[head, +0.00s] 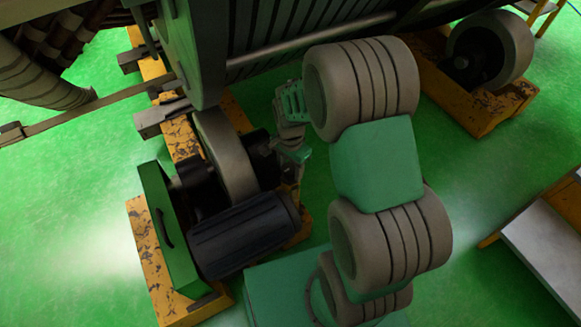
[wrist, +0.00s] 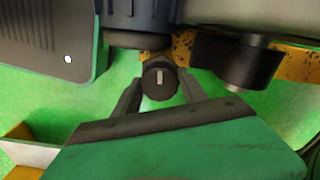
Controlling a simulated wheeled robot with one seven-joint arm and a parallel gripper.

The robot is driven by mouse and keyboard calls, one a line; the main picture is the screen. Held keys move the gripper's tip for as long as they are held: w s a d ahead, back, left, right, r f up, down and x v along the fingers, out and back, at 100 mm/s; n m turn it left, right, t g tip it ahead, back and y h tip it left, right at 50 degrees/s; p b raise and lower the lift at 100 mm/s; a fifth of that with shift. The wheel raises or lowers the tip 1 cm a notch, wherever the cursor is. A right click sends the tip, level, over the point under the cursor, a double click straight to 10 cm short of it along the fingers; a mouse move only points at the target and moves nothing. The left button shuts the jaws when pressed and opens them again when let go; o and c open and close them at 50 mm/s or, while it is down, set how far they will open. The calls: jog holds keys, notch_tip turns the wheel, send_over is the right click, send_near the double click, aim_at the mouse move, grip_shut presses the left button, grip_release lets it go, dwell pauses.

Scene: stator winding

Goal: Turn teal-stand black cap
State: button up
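A round black cap (wrist: 159,84) with a pale upright mark on its face shows in the middle of the wrist view. My gripper (wrist: 159,88) has one finger on each side of the cap. The fingers are spread, and narrow gaps seem to show between them and the cap. In the head view my gripper (head: 298,155) is small and partly hidden, beside the dark machinery near the yellow stand. I cannot pick out the cap there. No teal stand can be told apart for certain in either view.
A dark ribbed motor (head: 243,235) and a large grey wheel (head: 226,155) on a worn yellow base (head: 148,255) lie left of my arm. In the wrist view a black bracket (wrist: 237,62) is close on the right. Green floor is open at left.

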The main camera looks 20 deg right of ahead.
aim_at(291, 168)
jog(key=o, duration=0.3)
jog(key=shift+o, duration=0.2)
notch_tip(291, 168, up, 8)
jog(key=shift+f+p, duration=0.1)
jog(key=shift+p, duration=1.1)
jog(key=shift+s, duration=0.1)
